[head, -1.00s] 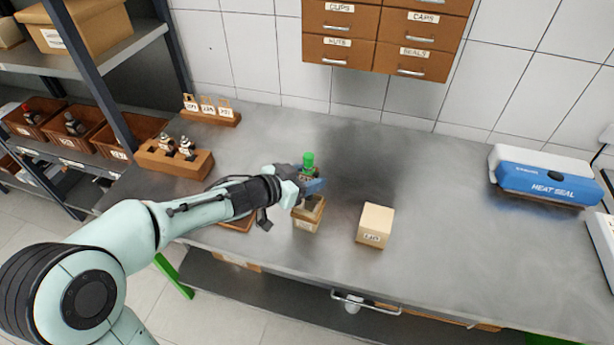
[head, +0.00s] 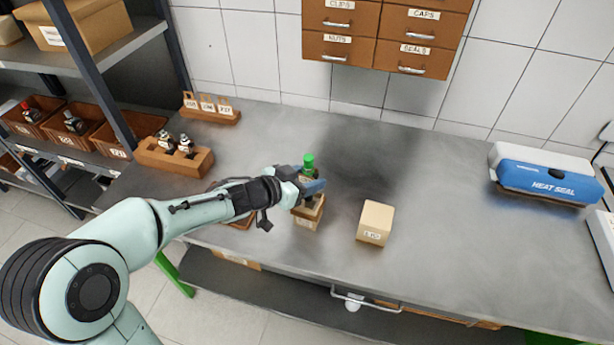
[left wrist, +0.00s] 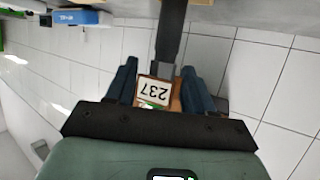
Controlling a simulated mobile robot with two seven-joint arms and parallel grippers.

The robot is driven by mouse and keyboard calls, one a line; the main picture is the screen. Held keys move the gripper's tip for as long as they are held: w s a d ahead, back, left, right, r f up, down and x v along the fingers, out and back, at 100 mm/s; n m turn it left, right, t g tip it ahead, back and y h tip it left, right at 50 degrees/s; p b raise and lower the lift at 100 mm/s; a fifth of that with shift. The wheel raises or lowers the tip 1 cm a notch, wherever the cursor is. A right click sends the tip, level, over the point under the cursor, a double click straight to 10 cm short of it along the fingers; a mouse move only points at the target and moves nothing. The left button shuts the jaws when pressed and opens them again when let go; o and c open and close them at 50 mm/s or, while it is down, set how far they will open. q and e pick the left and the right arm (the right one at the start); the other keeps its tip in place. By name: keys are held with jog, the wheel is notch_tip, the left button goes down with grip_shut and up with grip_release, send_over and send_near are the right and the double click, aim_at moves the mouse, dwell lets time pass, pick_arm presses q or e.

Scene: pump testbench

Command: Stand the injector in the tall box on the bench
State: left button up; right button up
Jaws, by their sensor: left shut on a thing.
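The injector (head: 309,162) shows its green top just above my left gripper (head: 313,186) in the head view. The gripper is shut on it and holds it roughly upright. An open brown box (head: 306,220) stands on the bench directly below the gripper. The gripper hides the injector's lower part, so I cannot tell whether its tip is inside the box. In the left wrist view, a tag reading 237 (left wrist: 154,92) and a dark shaft (left wrist: 170,40) show between the blue fingers. My right gripper is out of view.
A closed pale box (head: 376,223) stands to the right on the bench (head: 440,220). A brown rack (head: 175,161) with dark bottles and a tag holder (head: 211,108) stand at the left. A heat sealer (head: 545,175) is far right. The bench's middle right is clear.

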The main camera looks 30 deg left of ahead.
aim_at(307, 200)
pick_arm(q)
jog(key=shift+f, duration=0.2)
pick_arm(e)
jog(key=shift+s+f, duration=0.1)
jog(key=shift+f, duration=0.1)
pick_arm(q)
jog(key=shift+f+b, duration=0.5)
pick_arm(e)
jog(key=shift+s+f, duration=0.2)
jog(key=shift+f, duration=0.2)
pick_arm(q)
jog(key=shift+f, duration=0.2)
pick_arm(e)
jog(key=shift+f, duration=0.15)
pick_arm(q)
jog(key=shift+f+b, duration=0.45)
jog(key=shift+f, duration=0.05)
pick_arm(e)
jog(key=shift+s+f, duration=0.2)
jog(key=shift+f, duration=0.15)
pick_arm(q)
jog(key=shift+f, duration=0.25)
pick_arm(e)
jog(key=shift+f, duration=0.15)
pick_arm(q)
jog(key=shift+f+b, duration=0.4)
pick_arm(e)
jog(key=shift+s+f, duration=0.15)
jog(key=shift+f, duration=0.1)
